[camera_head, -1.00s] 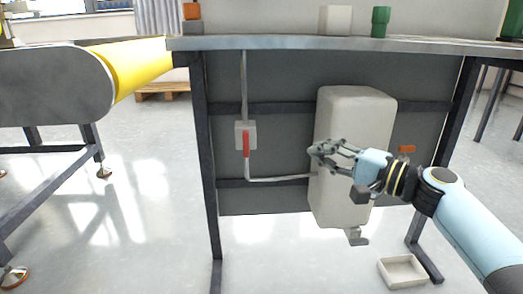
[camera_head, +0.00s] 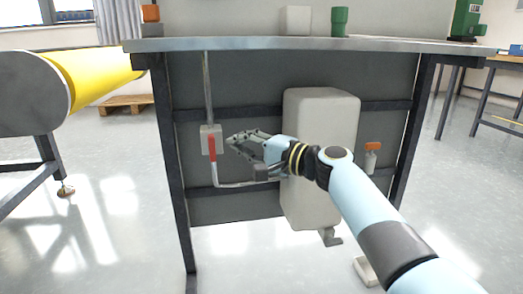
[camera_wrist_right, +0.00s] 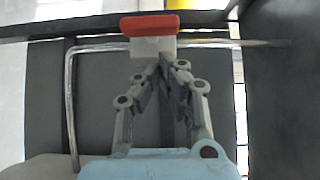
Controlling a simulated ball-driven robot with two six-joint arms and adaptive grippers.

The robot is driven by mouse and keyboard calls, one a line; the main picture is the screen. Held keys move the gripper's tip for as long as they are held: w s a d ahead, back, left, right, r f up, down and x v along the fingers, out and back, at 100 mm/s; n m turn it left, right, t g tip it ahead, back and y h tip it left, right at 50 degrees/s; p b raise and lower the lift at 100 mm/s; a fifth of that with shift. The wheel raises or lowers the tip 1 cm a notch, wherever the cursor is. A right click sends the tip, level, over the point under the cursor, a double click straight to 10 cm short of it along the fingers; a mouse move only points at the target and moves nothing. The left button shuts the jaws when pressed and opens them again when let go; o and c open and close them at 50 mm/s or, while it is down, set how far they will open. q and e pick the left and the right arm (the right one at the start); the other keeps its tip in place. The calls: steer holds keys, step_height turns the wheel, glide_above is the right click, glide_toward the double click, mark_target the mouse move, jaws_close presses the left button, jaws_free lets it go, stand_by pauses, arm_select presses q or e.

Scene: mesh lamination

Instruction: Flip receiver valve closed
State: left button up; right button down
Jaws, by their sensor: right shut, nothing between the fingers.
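A red lever (camera_head: 213,158) hangs down on a small light-grey valve box (camera_head: 207,136), with a thin pipe above it and another running below toward the pale tank (camera_head: 320,170). In the right wrist view the red lever (camera_wrist_right: 150,25) lies across the top, in front of the box (camera_wrist_right: 153,48). My right gripper (camera_head: 232,142) is shut and empty, just right of the lever in the head view. In the wrist view its fingertips (camera_wrist_right: 160,68) come together close below the box; whether they touch it cannot be told. My left gripper is not in view.
The lever, pipe and tank are under a grey bench (camera_head: 250,45) with dark legs. An orange-handled fitting (camera_head: 373,146) is right of the tank. A yellow conveyor (camera_head: 105,75) stands at left. A pale tray (camera_head: 365,271) on the floor is partly hidden by my arm.

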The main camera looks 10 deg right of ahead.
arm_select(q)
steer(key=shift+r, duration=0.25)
arm_select(e)
steer(key=shift+a+r, duration=0.1)
steer(key=shift+a, duration=0.85)
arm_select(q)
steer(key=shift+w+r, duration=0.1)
